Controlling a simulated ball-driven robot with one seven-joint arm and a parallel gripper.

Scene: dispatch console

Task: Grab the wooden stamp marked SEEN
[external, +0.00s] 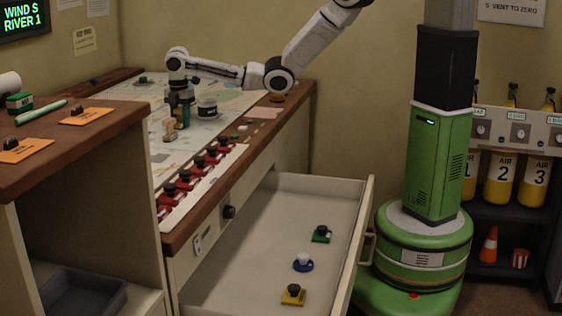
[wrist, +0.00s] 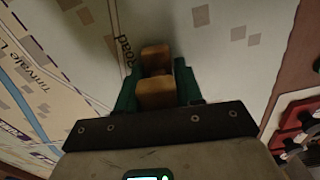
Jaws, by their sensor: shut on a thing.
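A wooden stamp (external: 169,130) with a tan block and handle is at the map-covered desk top. In the wrist view the wooden stamp (wrist: 155,93) shows as two brown wooden parts between green fingers. My gripper (external: 182,121) points down over the map and is shut on the wooden stamp; it also shows in the wrist view (wrist: 157,88). The marking on the stamp cannot be read. I cannot tell whether the stamp touches the map.
A dark pot with a white label (external: 207,107) stands just right of my gripper. A row of red switches (external: 198,165) lines the desk's front edge. The open drawer (external: 250,240) below holds green, blue and yellow pieces. Bare map (external: 215,88) lies around.

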